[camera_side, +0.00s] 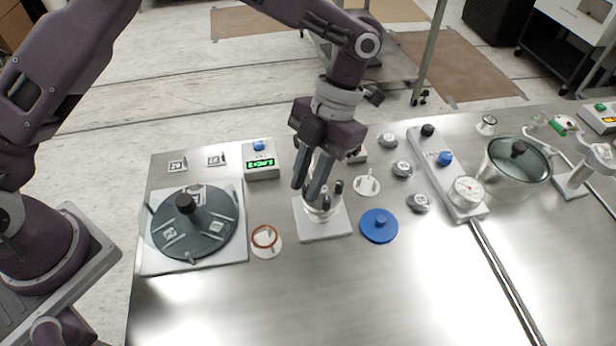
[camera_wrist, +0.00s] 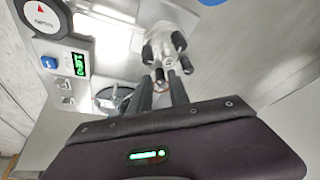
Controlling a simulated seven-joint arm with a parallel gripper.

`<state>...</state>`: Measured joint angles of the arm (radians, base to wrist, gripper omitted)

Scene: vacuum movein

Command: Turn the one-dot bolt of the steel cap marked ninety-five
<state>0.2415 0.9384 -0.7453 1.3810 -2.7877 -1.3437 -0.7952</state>
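A steel cap (camera_side: 322,212) with several black-topped bolts around it stands on a white square plate (camera_side: 336,229) in the middle of the table. In the wrist view the steel cap (camera_wrist: 165,45) shows above my fingers, with black bolts around its edge. I cannot read a ninety-five or any dots on it. My gripper (camera_side: 308,193) points down over the left part of the cap, its two fingers apart. In the wrist view my gripper (camera_wrist: 163,82) has its fingertips close to the near bolts.
A dark round lid (camera_side: 215,240) on a white board lies left. An orange ring (camera_side: 265,236) and blue disc (camera_side: 379,224) flank the plate. A green-display box (camera_side: 262,164) stands behind. Small steel knobs, a gauge (camera_side: 466,190) and a glass-lidded pot (camera_side: 516,165) stand right. The front is clear.

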